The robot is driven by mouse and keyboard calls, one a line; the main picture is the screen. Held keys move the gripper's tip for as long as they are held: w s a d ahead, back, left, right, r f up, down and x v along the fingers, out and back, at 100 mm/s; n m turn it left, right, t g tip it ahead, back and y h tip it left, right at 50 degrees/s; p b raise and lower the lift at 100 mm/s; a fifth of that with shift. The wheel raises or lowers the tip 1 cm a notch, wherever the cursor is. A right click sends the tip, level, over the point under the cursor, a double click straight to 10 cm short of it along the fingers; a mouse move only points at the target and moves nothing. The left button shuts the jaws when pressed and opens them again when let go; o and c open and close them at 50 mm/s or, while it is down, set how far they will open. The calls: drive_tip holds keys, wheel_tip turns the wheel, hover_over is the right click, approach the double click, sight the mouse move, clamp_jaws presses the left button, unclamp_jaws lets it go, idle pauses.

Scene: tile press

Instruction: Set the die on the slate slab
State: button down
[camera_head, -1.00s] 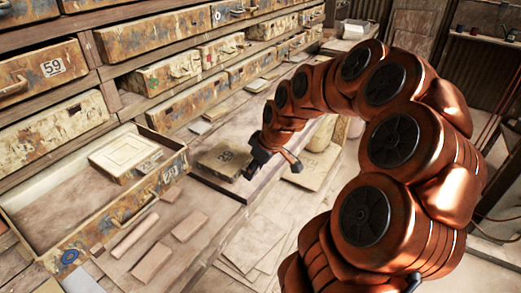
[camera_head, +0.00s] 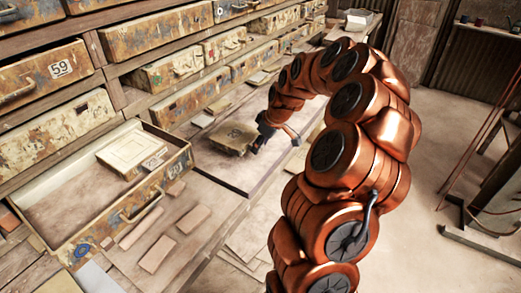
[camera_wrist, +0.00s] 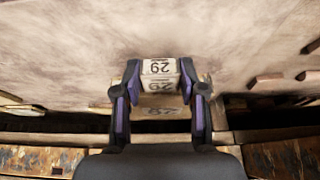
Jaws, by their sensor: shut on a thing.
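The die (camera_head: 233,137) is a weathered, blocky piece with dark marks on its upper face. In the wrist view the die (camera_wrist: 160,72) shows dark "29" figures between the two purple-lined fingers. My gripper (camera_head: 262,141) is shut on it, and the fingers (camera_wrist: 160,90) press its sides. The slate slab (camera_head: 222,174) is a broad, flat, greyish plate with a dark front edge on the bench. The die is over the slab's rear part in the head view. I cannot tell whether its underside touches the slab. The fingers hide part of its sides.
An open drawer (camera_head: 62,243) at the left holds a pale tile (camera_head: 128,153). Several wooden blocks (camera_head: 157,254) lie in front of it. Worn drawers (camera_head: 172,69) line the wall behind the bench. The slab's front part is clear.

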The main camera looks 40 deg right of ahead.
sight(262, 148)
drive_tip(key=shift+w+d, duration=0.15)
drive_tip(key=shift+w+d, duration=0.1)
wheel_tip(262, 148, down, 2)
drive_tip(key=shift+f+p, duration=0.2)
drive_tip(key=shift+p, duration=0.65)
drive_tip(key=shift+f, duration=0.55)
drive_tip(key=shift+f, duration=0.15)
drive_tip(key=c, duration=0.7)
unclamp_jaws()
drive_tip(key=shift+o, duration=0.2)
